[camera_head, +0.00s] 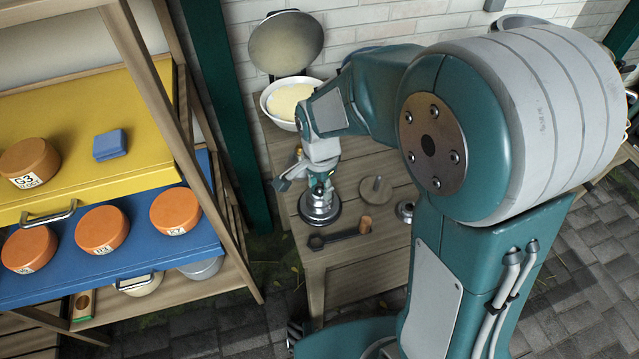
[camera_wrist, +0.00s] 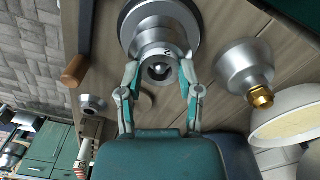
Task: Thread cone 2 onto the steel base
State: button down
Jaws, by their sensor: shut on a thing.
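My gripper (camera_wrist: 159,74) is shut on a silver metal cone (camera_wrist: 150,48), with one finger on each side of its narrow end. In the head view my gripper (camera_head: 319,177) is low over the bench. The held cone lines up over the wide, dark-rimmed round steel base (camera_wrist: 127,18), which also shows in the head view (camera_head: 320,212). The cone looks upright on or just above the base; I cannot tell how far they are joined. A second silver cone with a brass tip (camera_wrist: 240,72) stands to the right in the wrist view. I see no readable number on either cone.
A wrench with a wooden handle (camera_head: 341,235) lies along the bench's front. A wooden disc with a peg (camera_head: 376,190) and a small steel ring (camera_head: 405,211) are to the right. A filled white bowl (camera_head: 290,102) stands behind. A shelf with orange tubs (camera_head: 102,229) is at left.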

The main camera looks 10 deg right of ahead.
jog(key=shift+f, duration=0.65)
jog(key=shift+c, duration=0.9)
grip_release()
jog(key=shift+o, duration=0.9)
jog(key=shift+r, duration=0.15)
jog(key=shift+r, duration=3.4)
